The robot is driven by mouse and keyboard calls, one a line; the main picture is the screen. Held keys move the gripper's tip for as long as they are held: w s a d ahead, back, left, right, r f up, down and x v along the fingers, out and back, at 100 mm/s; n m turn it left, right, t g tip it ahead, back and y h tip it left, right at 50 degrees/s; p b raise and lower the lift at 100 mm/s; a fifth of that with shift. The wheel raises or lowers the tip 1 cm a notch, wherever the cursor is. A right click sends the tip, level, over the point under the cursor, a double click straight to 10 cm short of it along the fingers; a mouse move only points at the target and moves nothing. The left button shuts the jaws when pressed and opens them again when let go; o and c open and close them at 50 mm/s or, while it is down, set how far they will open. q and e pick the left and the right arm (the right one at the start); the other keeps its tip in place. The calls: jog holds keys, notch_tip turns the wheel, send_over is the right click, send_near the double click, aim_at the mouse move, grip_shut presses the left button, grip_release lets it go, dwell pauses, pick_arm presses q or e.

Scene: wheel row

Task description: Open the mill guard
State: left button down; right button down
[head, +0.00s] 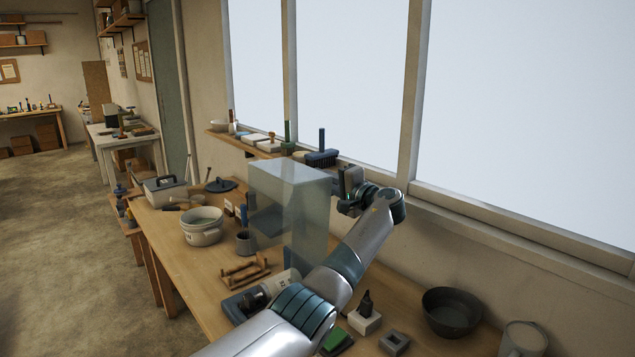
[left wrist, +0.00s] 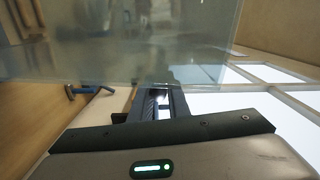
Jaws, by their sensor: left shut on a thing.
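The mill guard is a see-through, pale grey-green box (head: 280,190) standing on the wooden bench by the window. My left gripper (head: 338,184) is at the guard's upper right side, its arm reaching up past the guard's right. In the left wrist view the clear guard panel (left wrist: 130,45) fills the upper part. There the fingers (left wrist: 160,100) meet its lower edge and are shut on a part of it; the exact grip spot is hard to make out. What is inside the guard shows only dimly. My right gripper is not in view.
A white pot (head: 202,228) and a grey toolbox (head: 165,190) stand left of the guard. A wooden rack (head: 245,270) is in front. A dark bowl (head: 451,312) sits at the right. A shelf (head: 235,141) with brushes runs behind, below the window.

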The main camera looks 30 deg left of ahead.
pick_arm(q)
jog(key=shift+w+d+f, duration=0.15)
jog(key=shift+w+f, duration=0.05)
jog(key=c, duration=1.7)
grip_release()
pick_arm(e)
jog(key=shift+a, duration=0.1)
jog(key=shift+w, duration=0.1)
